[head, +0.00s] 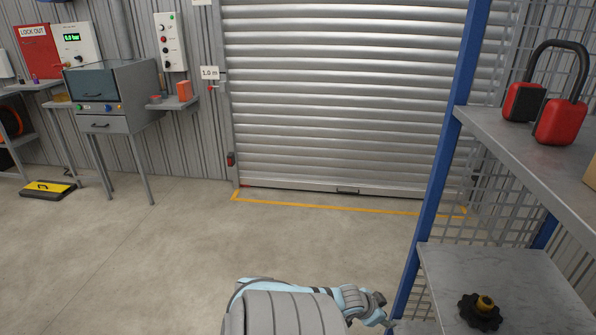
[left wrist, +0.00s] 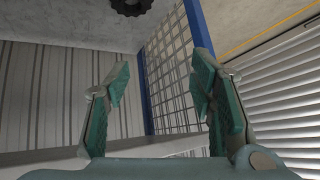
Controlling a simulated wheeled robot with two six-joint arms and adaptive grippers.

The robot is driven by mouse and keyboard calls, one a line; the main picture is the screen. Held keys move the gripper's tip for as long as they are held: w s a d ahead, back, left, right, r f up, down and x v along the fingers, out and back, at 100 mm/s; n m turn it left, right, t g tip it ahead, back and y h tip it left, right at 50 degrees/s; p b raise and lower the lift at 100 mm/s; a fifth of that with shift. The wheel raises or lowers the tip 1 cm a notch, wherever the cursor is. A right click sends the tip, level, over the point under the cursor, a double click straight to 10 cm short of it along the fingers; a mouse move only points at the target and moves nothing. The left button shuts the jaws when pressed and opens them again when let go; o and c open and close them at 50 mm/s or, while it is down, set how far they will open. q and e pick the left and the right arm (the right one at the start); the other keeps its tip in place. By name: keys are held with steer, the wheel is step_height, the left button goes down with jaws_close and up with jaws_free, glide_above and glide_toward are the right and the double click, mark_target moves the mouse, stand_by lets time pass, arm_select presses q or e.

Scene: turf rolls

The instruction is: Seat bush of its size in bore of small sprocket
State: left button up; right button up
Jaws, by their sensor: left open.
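A black toothed wheel (head: 478,313), which looks like a sprocket, lies on the lower shelf (head: 500,262) at the bottom right of the head view. A brass-coloured piece (head: 485,303) shows at its middle; I cannot tell whether it is a bush or how it is seated. A dark toothed shape (left wrist: 131,4) is cut off by the top edge of the left wrist view. My left gripper (head: 368,305) is left of the shelf in the head view. Its fingers (left wrist: 160,100) are apart with nothing between them in the left wrist view. My right gripper is not seen.
A blue post (head: 437,170) stands between my left gripper and the shelf. Red and black ear defenders (head: 545,105) sit on the upper shelf (head: 520,150). Wire mesh backs the shelves. A roller shutter (head: 340,90) and a grey cabinet (head: 105,95) are farther off. The floor between is clear.

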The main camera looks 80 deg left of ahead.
arm_select(q)
steer(key=s+d+f+g, duration=0.2)
steer(key=s+d+f, duration=0.3)
steer(key=s+f, duration=0.35)
steer(key=s+d+f+g, duration=0.2)
steer(key=s+d+f, duration=0.3)
steer(key=s+f, duration=0.35)
steer(key=s+d+f+m+g+h, duration=0.1)
steer(key=s+d+f, duration=0.2)
steer(key=s+d, duration=0.3)
steer(key=s+d+f+m+g+h, duration=0.1)
steer(key=s+d+f, duration=0.3)
steer(key=d, duration=0.5)
steer(key=shift+s+d+g, duration=0.3)
steer(key=shift+s+d, duration=0.1)
steer(key=shift+s, duration=0.85)
